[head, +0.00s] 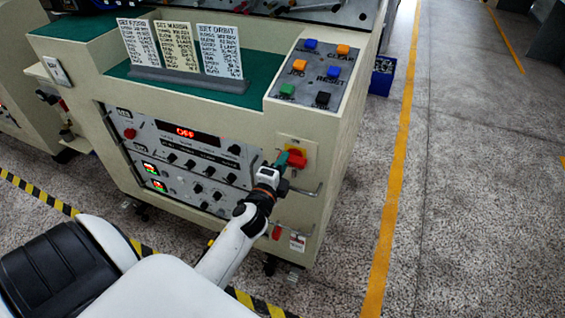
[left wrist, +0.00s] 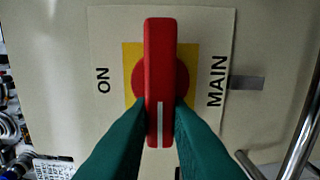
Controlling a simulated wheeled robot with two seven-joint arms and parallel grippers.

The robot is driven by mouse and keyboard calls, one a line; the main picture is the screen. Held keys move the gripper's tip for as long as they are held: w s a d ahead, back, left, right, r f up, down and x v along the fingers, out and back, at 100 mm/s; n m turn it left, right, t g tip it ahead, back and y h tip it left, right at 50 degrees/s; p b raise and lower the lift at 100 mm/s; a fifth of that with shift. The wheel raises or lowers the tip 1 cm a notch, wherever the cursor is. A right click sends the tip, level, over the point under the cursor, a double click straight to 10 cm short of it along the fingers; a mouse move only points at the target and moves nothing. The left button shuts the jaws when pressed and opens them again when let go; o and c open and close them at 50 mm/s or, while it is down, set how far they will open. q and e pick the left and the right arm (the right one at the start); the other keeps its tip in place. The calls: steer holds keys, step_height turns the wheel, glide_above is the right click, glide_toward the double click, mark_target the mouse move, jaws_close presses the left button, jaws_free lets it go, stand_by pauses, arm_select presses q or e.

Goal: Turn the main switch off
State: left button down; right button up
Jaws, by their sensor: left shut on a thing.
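The main switch (head: 297,158) is a red handle on a yellow plate on the front of the beige cabinet. In the left wrist view the red handle (left wrist: 160,65) stands upright in the picture, its white mark at the lower end between my fingers. "ON" is printed to the left of it and "MAIN" to the right, so the mark does not point at "ON". My left gripper (head: 281,160) has its green fingertips shut on the handle's lower end. The fingers hide the plate below the handle. My right gripper is not in view.
A control panel (head: 180,168) left of the switch has a red display (head: 185,132) reading "OFF". A push-button panel (head: 315,75) and standing cards (head: 178,46) are on top. A metal handle bar (head: 305,191) sits below the switch. The floor at right is clear.

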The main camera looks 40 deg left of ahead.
arm_select(q)
steer(key=c, duration=1.4)
jaws_free()
steer(key=shift+o, duration=0.2)
steer(key=b+v, duration=0.1)
steer(key=v, duration=1.1)
steer(key=shift+b, duration=0.35)
